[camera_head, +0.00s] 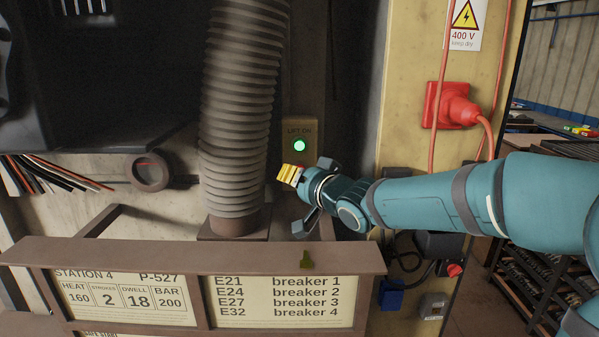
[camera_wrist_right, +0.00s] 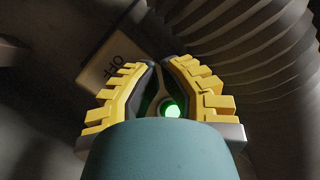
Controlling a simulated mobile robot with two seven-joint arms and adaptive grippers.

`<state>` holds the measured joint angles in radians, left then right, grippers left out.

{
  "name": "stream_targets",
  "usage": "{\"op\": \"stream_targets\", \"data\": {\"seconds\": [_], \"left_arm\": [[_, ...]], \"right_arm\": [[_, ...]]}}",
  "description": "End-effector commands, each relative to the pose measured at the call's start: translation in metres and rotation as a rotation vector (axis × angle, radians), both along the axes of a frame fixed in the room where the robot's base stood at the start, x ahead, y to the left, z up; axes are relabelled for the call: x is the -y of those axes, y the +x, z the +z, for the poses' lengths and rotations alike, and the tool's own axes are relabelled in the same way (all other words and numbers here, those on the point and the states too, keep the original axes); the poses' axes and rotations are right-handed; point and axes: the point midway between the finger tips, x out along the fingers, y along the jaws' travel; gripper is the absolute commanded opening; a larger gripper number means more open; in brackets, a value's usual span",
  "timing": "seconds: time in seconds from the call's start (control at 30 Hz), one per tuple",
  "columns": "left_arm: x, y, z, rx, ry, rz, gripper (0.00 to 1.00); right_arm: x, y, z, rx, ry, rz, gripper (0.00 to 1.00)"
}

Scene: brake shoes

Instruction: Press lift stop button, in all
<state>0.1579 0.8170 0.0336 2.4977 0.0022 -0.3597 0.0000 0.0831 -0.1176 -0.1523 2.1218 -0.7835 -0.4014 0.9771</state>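The lift button (camera_head: 299,145) glows green on a small tan plate (camera_head: 290,128) fixed to the wall right of the ribbed hose; the plate's lettering seems to read "LIFT ON". My right gripper (camera_head: 288,174) is just below and left of the button, apart from it in the picture. Its yellow fingertips are together and hold nothing visible. In the right wrist view, the yellow fingers (camera_wrist_right: 158,68) converge, and the green glow of the button (camera_wrist_right: 172,111) shows in the gap between them. The distance from fingertips to wall is hard to judge. My left gripper is out of view.
A thick ribbed hose (camera_head: 240,110) stands close left of the gripper. A red plug (camera_head: 452,106) with cables sits on the yellow panel at right.

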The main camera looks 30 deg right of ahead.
Motion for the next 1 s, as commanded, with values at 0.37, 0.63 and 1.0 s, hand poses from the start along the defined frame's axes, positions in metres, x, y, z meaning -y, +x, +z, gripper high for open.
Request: {"op": "stream_targets", "data": {"seconds": [0.37, 0.63, 1.0], "left_arm": [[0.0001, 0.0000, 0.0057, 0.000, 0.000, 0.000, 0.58], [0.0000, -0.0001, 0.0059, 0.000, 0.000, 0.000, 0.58], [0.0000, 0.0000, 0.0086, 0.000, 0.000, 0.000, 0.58]], "right_arm": [[0.0040, 0.0067, 0.0003, 0.000, 0.000, 0.000, 0.00], [0.0042, 0.0070, 0.0002, 0.000, 0.000, 0.000, 0.00], [0.0064, 0.0100, 0.0004, -0.001, 0.000, -0.001, 0.00]]}}
